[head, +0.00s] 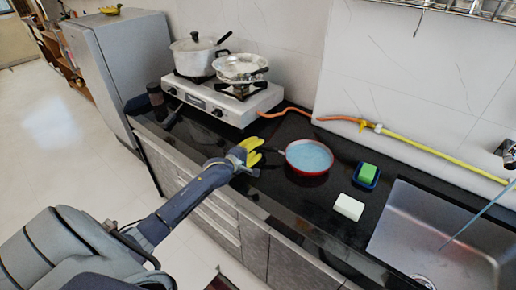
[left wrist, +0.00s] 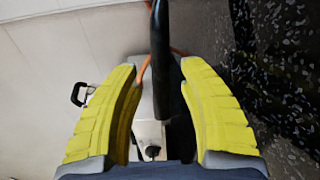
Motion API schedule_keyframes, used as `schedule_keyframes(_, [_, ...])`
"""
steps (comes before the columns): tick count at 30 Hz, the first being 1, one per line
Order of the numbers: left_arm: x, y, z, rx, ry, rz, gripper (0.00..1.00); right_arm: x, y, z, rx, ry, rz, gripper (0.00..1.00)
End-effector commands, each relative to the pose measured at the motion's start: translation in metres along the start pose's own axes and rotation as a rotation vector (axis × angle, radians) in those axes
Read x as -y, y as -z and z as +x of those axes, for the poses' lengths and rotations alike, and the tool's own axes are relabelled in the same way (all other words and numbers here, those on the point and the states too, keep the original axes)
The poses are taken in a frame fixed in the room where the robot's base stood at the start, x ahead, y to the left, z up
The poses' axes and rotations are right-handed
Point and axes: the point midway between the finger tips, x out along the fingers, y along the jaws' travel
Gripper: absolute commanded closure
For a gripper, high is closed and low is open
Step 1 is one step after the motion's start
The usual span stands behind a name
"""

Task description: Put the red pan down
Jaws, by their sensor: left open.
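The red pan (head: 308,157), with a pale blue inside, sits level on the black counter, as far as the head view shows. Its dark handle points left toward my left gripper (head: 251,152). In the left wrist view, a black handle (left wrist: 162,55), apparently the pan's, runs down between the two spread yellow fingers of my left gripper (left wrist: 168,110). The fingers are open, with a visible gap to the left of the handle. The pan's body is out of the left wrist view. My right gripper is in neither view.
A white stove (head: 225,100) with a lidded pot (head: 195,55) and a foil-like covered pan (head: 240,67) stands behind left. A blue dish with a green sponge (head: 368,173) and a white block (head: 348,207) lie right of the pan. The sink (head: 440,240) is farther right.

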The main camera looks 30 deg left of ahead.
Motion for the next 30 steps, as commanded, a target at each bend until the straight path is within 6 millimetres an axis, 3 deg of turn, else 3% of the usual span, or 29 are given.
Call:
schedule_keyframes(15, [0.0,0.0,-0.08,-0.001,0.001,0.002,0.59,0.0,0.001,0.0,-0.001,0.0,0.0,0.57])
schedule_keyframes(22, [0.0,0.0,-0.101,0.0,0.0,0.001,0.59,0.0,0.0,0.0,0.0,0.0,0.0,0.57])
schedule_keyframes(30, [-0.001,0.001,-0.108,-0.001,-0.001,0.001,0.59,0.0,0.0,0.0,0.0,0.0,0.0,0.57])
